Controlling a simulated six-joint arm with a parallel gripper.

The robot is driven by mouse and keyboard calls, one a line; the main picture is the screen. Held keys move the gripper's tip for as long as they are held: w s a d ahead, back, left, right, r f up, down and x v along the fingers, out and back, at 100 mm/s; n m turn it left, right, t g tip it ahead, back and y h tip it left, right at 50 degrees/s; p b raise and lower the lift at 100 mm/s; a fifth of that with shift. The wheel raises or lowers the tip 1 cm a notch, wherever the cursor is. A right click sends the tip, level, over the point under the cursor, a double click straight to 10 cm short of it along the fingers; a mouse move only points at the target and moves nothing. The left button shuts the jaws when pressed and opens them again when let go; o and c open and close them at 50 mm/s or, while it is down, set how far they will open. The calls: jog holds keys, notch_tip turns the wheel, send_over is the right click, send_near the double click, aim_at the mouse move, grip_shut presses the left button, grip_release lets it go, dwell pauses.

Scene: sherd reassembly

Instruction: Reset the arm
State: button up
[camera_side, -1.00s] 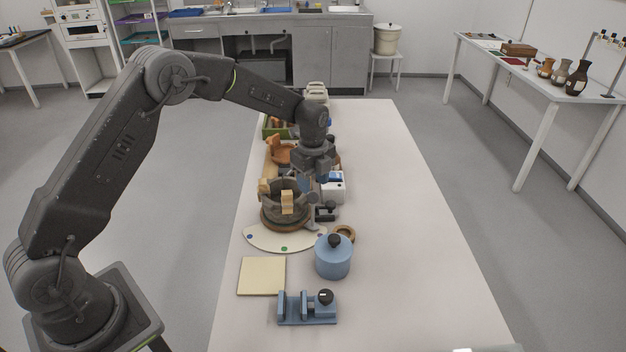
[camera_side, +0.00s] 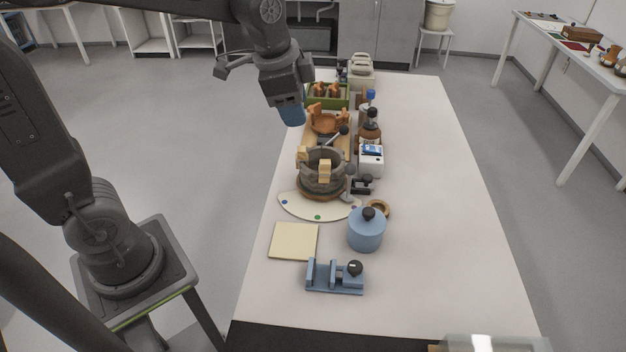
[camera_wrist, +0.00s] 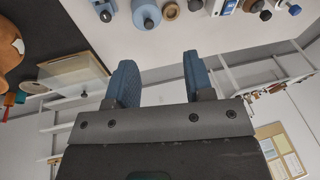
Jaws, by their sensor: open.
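My gripper (camera_side: 292,112) is raised over the left edge of the table, above and left of the grey pot, and touches nothing. In the wrist view its two blue fingers (camera_wrist: 160,78) stand apart with nothing between them. The grey pot (camera_side: 322,178) with pale blocks on its rim sits on a brown round base. Behind it an orange-brown sherd vessel (camera_side: 325,122) rests on a wooden board.
A blue lidded jar (camera_side: 366,232), a blue clamp (camera_side: 335,278), a cream square tile (camera_side: 294,241) and a white curved plate (camera_side: 300,208) are near the front. A white device (camera_side: 371,160) and a green crate (camera_side: 326,97) are farther back. The table's right side (camera_side: 440,200) is clear.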

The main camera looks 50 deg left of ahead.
jog(key=s+n+t, duration=0.2)
jog(key=s+n, duration=0.5)
jog(key=s, duration=0.7)
jog(key=shift+s+d+n, duration=0.25)
jog(key=shift+d+n, duration=0.15)
jog(key=shift+d, duration=0.05)
jog(key=shift+o, duration=0.4)
dwell(0.7)
